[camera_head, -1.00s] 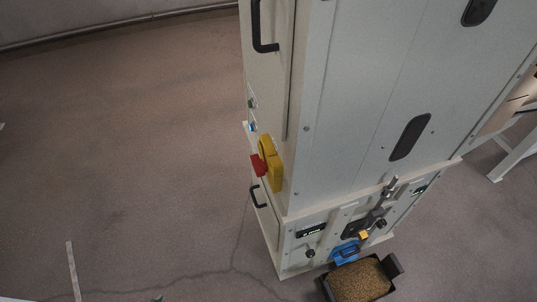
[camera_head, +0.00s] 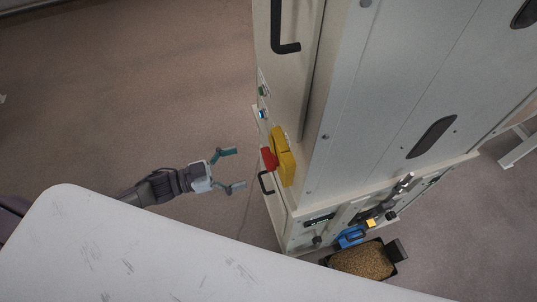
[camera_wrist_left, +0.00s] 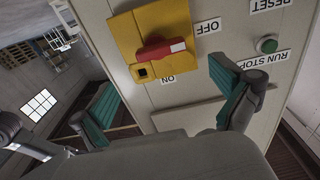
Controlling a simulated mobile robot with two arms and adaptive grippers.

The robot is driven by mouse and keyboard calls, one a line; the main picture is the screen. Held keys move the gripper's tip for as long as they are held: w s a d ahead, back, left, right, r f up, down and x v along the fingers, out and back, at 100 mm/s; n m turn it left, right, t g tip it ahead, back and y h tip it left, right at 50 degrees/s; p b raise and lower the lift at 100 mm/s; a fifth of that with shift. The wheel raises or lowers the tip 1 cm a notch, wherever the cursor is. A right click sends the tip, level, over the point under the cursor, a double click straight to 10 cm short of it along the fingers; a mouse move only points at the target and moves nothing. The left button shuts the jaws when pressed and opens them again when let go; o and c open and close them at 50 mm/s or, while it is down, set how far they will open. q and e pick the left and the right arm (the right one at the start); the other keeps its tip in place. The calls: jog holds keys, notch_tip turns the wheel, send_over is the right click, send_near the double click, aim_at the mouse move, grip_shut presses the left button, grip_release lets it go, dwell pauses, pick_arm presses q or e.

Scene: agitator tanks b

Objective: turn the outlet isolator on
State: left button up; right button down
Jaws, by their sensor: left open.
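The isolator has a yellow housing (camera_head: 283,157) with a red handle (camera_head: 268,158) on the left face of the tall grey cabinet (camera_head: 370,110). In the left wrist view the red handle (camera_wrist_left: 161,49) lies across the yellow plate (camera_wrist_left: 124,36), between the OFF label (camera_wrist_left: 208,26) and the ON label (camera_wrist_left: 168,79), which appear upside down. My left gripper (camera_head: 234,168) is open and empty, left of the handle and apart from it. Its teal fingers (camera_wrist_left: 170,108) frame the lower part of the wrist view. My right gripper is not in view.
A green button (camera_wrist_left: 268,45) sits beside the RUN/STOP label. A white rounded surface (camera_head: 150,255) fills the lower left. A tray of grains (camera_head: 362,262) stands at the cabinet's foot. Floor left of the cabinet is clear.

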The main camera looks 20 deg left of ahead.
aim_at(267, 158)
pick_arm(q)
jog(key=p+x, duration=0.1)
jog(key=x, duration=0.7)
jog(key=shift+w+f, duration=0.1)
jog(key=shift+w, duration=0.1)
jog(key=c, duration=1.1)
